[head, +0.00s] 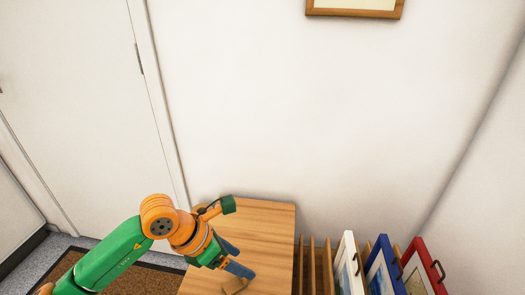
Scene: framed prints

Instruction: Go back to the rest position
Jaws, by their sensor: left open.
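My left gripper (236,258) is in the head view at the lower middle, over the wooden tabletop (270,222). Its arm comes in from the lower left. Its jaws are open. My right gripper is not in the head view.
To the right of the tabletop, a wooden slotted rack (312,262) holds upright framed prints: white (347,266), blue (383,270) and red (422,270). A wood-framed print (354,10) hangs high on the wall. A brown mat (130,277) lies on the floor at left.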

